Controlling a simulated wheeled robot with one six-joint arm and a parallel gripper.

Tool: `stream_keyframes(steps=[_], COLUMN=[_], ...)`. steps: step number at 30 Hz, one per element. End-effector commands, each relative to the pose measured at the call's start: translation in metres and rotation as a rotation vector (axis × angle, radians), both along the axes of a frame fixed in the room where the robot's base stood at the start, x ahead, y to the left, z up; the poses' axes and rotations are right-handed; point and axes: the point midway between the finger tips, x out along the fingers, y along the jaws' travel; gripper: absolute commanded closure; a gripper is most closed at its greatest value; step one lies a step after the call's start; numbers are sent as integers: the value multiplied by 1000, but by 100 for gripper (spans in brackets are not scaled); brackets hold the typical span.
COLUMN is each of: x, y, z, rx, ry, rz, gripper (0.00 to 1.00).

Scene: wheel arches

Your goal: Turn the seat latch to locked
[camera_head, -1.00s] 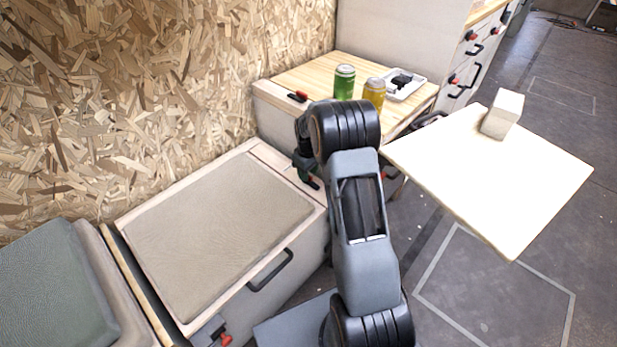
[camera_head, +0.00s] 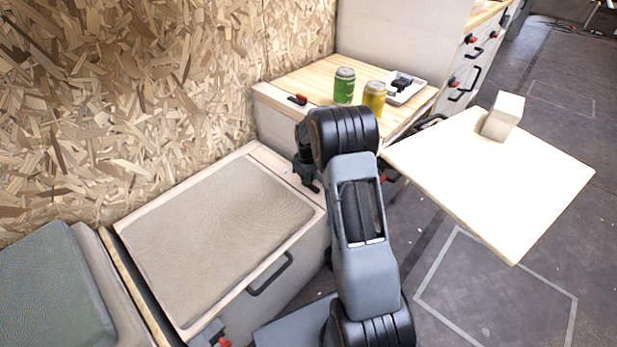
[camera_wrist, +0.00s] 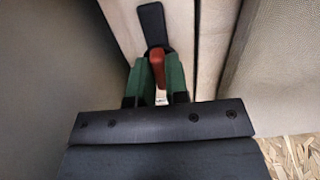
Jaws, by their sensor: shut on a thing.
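The seat latch in the wrist view has a red handle (camera_wrist: 156,64) and a black plate (camera_wrist: 152,24) on a pale wooden strip. My gripper (camera_wrist: 159,75) has its green fingers on either side of the red handle and is shut on it. In the head view my gripper (camera_head: 307,180) is at the right rear corner of the seat box, by the wooden rim beside the beige cushion (camera_head: 220,230). The latch itself is hidden there behind my gripper and arm.
A wooden counter (camera_head: 300,80) behind holds a green can (camera_head: 344,86), a yellow can (camera_head: 374,97) and a white tray (camera_head: 408,92). A pale tabletop (camera_head: 490,190) with a block (camera_head: 503,117) stands right. A chipboard wall (camera_head: 150,90) rises at left.

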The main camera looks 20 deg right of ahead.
Motion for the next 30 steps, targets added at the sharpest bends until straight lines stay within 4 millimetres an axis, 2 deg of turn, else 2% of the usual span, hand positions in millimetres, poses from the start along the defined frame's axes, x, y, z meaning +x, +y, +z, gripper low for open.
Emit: stream_keyframes(steps=[11,30], x=[0,0], y=[0,3], z=[2,3], rx=[-1,-1], ry=[0,-1], rz=[-65,-626], gripper=[100,100])
